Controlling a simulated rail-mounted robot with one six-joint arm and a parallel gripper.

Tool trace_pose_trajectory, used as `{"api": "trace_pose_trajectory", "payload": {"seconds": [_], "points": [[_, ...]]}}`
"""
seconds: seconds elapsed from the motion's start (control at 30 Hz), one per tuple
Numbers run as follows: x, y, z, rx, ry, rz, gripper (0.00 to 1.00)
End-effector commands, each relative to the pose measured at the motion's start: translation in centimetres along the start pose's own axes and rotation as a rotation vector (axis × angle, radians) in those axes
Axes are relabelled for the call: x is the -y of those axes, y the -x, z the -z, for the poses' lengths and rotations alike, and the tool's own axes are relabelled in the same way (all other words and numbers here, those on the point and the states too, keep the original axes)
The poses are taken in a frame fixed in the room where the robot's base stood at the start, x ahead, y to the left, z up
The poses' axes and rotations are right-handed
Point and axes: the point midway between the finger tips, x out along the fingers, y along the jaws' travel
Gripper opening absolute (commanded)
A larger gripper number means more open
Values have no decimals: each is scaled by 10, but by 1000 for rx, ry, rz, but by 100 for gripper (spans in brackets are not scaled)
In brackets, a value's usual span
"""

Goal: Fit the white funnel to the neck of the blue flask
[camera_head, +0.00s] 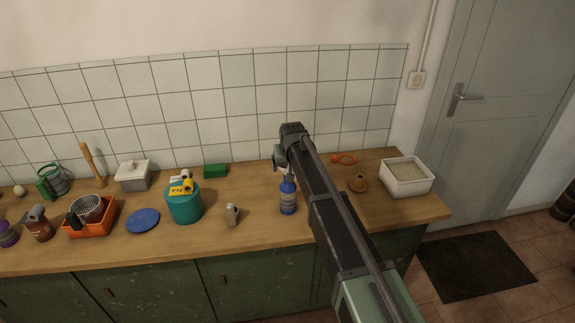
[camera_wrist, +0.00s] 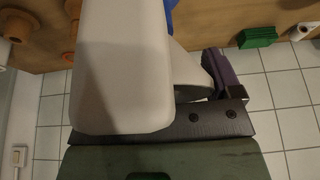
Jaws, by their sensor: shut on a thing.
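The blue flask (camera_head: 288,197), with a pale band, stands upright on the wooden worktop. My gripper (camera_head: 281,161) is just above its top. The white funnel (camera_wrist: 120,70) fills much of the wrist view as a large pale shape close to the camera, with a greyish curved part beside it. My gripper is shut on it; one dark finger shows at its right. In the head view only a small pale bit of the funnel (camera_head: 283,171) shows under my gripper. A little blue of the flask shows at the wrist view's top edge. The flask's neck is hidden, so I cannot tell whether the funnel touches it.
Left of the flask stand a small beige item (camera_head: 232,214) and a teal canister (camera_head: 184,203) with yellow packs on top. A green block (camera_head: 214,170) lies near the tiled wall. To the right are a brown cup (camera_head: 360,182) and a white tub (camera_head: 405,186).

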Motion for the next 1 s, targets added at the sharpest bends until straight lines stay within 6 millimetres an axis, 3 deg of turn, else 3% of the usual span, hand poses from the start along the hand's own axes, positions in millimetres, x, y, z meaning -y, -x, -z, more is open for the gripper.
{"api": "trace_pose_trajectory", "payload": {"seconds": [0.3, 0.33, 0.4, 0.67, 0.83, 1.0], "points": [[0, -10, -4, 0, 0, 0, 61], [0, -8, -4, 0, 0, 0, 87], [0, -8, -3, 0, 0, 0, 98], [0, -6, -3, 0, 0, 0, 100], [0, 20, -1, 0, 0, 0, 100], [0, 65, 0, 0, 0, 0, 100]]}}
